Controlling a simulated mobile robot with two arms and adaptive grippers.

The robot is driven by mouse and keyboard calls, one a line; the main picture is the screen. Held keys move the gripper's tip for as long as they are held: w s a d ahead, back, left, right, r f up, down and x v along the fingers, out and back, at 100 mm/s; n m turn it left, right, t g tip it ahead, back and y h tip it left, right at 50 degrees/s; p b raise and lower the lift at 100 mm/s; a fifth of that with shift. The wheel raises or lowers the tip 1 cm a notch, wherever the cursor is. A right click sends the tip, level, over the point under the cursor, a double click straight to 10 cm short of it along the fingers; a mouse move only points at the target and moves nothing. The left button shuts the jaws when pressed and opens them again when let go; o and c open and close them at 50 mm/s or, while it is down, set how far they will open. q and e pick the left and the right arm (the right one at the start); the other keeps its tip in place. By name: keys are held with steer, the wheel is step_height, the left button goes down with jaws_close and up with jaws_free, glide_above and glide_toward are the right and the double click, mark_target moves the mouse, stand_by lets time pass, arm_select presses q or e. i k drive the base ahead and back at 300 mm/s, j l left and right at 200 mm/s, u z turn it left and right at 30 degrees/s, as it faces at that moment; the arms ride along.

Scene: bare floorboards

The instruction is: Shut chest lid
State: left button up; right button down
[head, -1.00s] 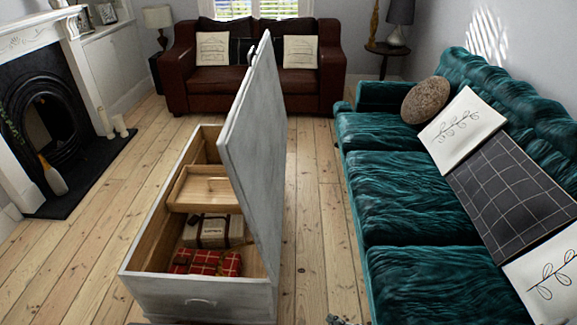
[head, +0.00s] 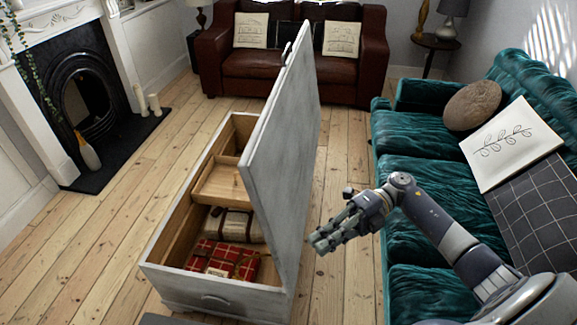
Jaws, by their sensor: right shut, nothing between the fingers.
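The grey-white chest (head: 215,298) stands on the floorboards left of centre. Its lid (head: 284,150) is open and stands nearly upright along the chest's right side. My right gripper (head: 318,243) is shut and empty, to the right of the lid on its outer face side. It looks close to the lid, but I cannot tell whether they touch. Inside the chest are a wooden tray (head: 213,186), a wrapped parcel (head: 232,225) and red checked packages (head: 220,259). The lid hides part of the chest's inside. My left gripper is not in view.
A teal sofa (head: 415,245) runs along the right, with my right arm in front of it. A brown leather sofa (head: 250,66) stands at the back. A fireplace (head: 85,100) is at the left. Bare floor lies left of the chest.

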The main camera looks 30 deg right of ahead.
mark_target(276, 166)
steer(key=i+l, duration=0.8)
